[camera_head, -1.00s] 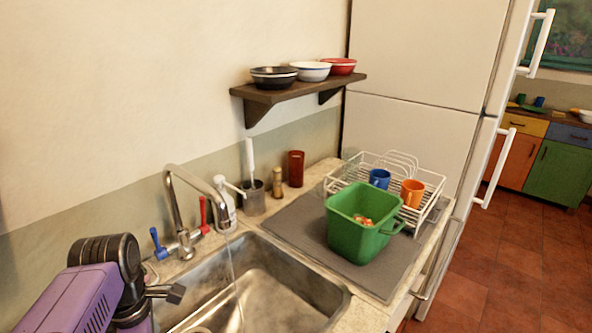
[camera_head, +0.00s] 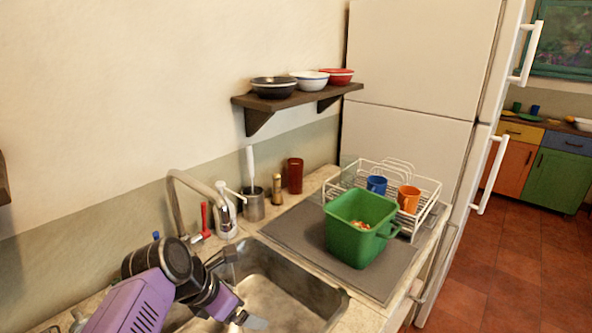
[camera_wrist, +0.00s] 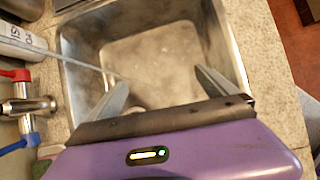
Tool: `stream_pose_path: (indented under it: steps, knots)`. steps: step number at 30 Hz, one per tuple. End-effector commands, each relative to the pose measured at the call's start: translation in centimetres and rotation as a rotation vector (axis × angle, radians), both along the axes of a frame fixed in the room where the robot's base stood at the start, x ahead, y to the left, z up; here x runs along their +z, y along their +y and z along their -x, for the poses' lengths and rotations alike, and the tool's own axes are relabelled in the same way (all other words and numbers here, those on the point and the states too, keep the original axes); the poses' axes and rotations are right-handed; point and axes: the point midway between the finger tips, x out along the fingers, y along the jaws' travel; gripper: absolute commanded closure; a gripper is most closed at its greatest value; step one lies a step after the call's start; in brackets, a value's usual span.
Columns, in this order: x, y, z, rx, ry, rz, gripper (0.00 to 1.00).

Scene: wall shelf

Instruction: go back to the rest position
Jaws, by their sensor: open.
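My gripper (camera_head: 242,288) is at the lower left in the head view, above the left part of the steel sink (camera_head: 290,272). Its fingers are spread apart with nothing between them. In the wrist view both fingers of my gripper (camera_wrist: 163,82) show open over the sink basin (camera_wrist: 155,45). A thin water stream from the faucet (camera_head: 178,195) shows near the gripper. My arm hides part of the sink and the faucet's base.
A green bin (camera_head: 352,240) with something inside stands on a grey mat (camera_head: 290,228). Behind it a white dish rack (camera_head: 425,190) holds a blue mug (camera_head: 377,185) and an orange mug (camera_head: 408,198). A wall shelf (camera_head: 300,97) holds three bowls. The fridge (camera_head: 410,140) stands behind.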

Motion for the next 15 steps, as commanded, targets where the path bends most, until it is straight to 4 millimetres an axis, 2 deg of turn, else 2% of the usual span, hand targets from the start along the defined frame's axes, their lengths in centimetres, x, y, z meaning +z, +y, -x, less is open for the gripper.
stream_pose_path:
  steps: [1, 3, 8, 12, 15]
  knots:
    - [0.2, -3.5, -1.3, 0.006, -0.034, 0.087, 0.03]
    - [1.1, -8.1, -2.8, 0.024, -0.077, 0.215, 0.03]
    - [4.3, -18.5, -5.3, 0.061, -0.145, 0.536, 0.03]
    - [8.7, -27.2, -6.1, 0.095, -0.167, 0.864, 0.03]
    - [12.7, -32.6, -5.7, 0.123, -0.151, 1.135, 0.03]
